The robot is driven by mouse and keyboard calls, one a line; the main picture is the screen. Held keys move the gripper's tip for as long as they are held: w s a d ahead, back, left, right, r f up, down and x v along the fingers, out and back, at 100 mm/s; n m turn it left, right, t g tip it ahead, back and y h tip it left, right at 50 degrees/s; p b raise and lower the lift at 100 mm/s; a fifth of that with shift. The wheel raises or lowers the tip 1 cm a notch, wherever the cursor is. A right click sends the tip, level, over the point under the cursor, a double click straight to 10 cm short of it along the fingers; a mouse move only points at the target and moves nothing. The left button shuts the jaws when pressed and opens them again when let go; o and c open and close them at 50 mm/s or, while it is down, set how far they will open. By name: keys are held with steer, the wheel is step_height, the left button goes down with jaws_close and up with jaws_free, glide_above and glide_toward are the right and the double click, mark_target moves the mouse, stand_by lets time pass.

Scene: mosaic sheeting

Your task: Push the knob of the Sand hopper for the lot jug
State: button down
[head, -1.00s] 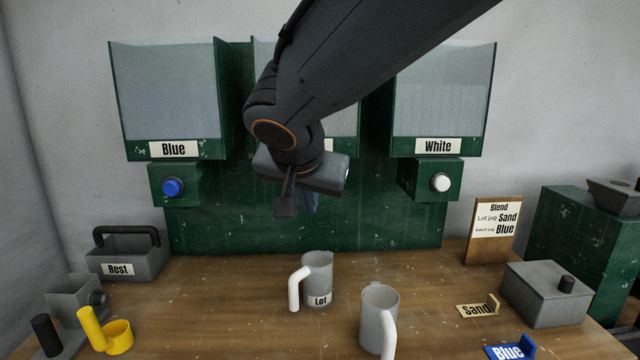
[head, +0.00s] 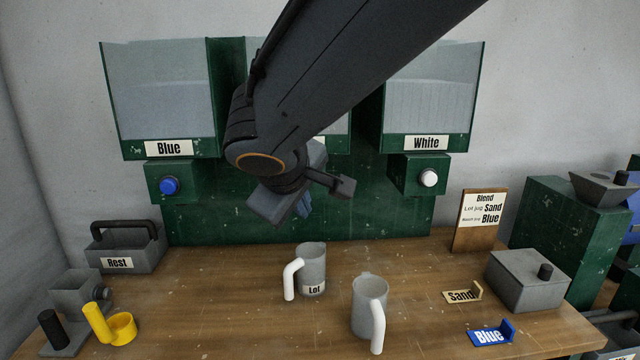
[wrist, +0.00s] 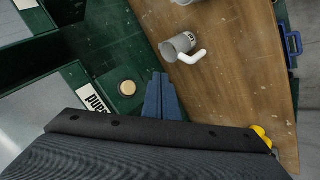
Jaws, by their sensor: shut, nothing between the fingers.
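The Sand hopper's pale knob (wrist: 127,88) shows in the wrist view on a green housing, beside its upside-down label (wrist: 95,104). In the head view my arm hides this knob and most of the middle hopper. My gripper (wrist: 160,80) is shut and empty, its blue fingers to the right of the knob and apart from it. It also shows in the head view (head: 306,208), in front of the green back panel. The grey Lot jug (head: 312,272) stands upright on the table below, white handle to the left; the wrist view shows it too (wrist: 178,46).
The Blue hopper's knob (head: 169,186) is at left, the White hopper's knob (head: 428,178) at right. A second grey jug (head: 369,305) stands front right of the Lot jug. A sign (head: 480,220) pairs Lot jug with Sand.

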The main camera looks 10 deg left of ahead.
steer(key=w+a+p, duration=0.1)
steer(key=w+a, duration=0.1)
steer(key=w, duration=0.6)
steer(key=shift+w, duration=0.3)
steer(key=shift+w, duration=0.1)
stand_by(2.0)
steer(key=shift+w+a, duration=0.1)
steer(key=shift+w, duration=0.2)
steer(key=shift+w+a, duration=0.25)
steer(key=shift+w, duration=0.65)
stand_by(1.1)
steer(key=shift+s, duration=0.1)
steer(key=shift+s+d+b, duration=0.15)
steer(key=shift+s+b, duration=0.1)
steer(key=shift+s, duration=0.35)
steer(key=shift+s+d+b, duration=0.15)
steer(key=shift+s+b, duration=0.1)
steer(key=shift+s, duration=0.35)
